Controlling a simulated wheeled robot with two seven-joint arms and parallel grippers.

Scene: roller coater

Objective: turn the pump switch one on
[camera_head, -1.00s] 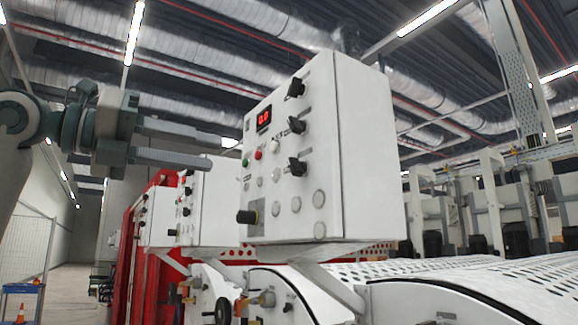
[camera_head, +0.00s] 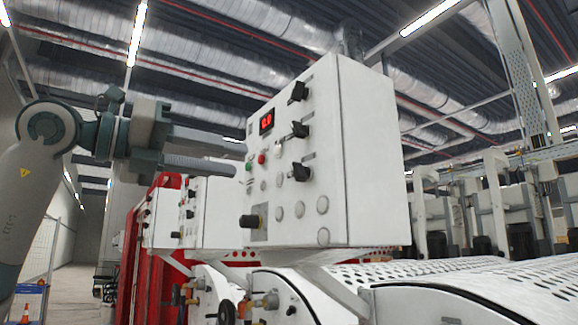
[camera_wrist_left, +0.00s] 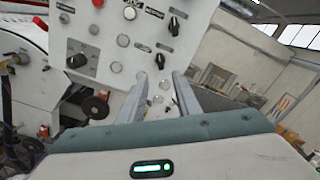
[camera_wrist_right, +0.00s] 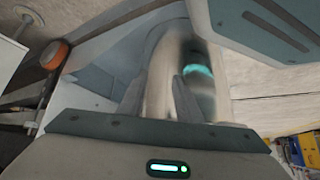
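The white control box (camera_head: 375,150) carries three black rotary switches on its front panel: an upper one (camera_head: 298,92), a middle one (camera_head: 299,130) and a lower one (camera_head: 300,172). Their labels are too small to read, so I cannot tell which is pump switch one. My left gripper (camera_head: 241,158) is open and empty, its fingers pointing right at the panel's left side, seemingly short of it. In the left wrist view, the panel and several black knobs, one of them a black knob (camera_wrist_left: 174,26), lie beyond the fingertips. My right gripper (camera_wrist_right: 158,85) is open and empty, away from the panel.
The panel also has a red display (camera_head: 266,122), a red button (camera_head: 262,159) and a black knob at lower left (camera_head: 249,221). More white boxes (camera_head: 208,212) stand behind at left. Perforated white machine covers (camera_head: 450,272) lie below right.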

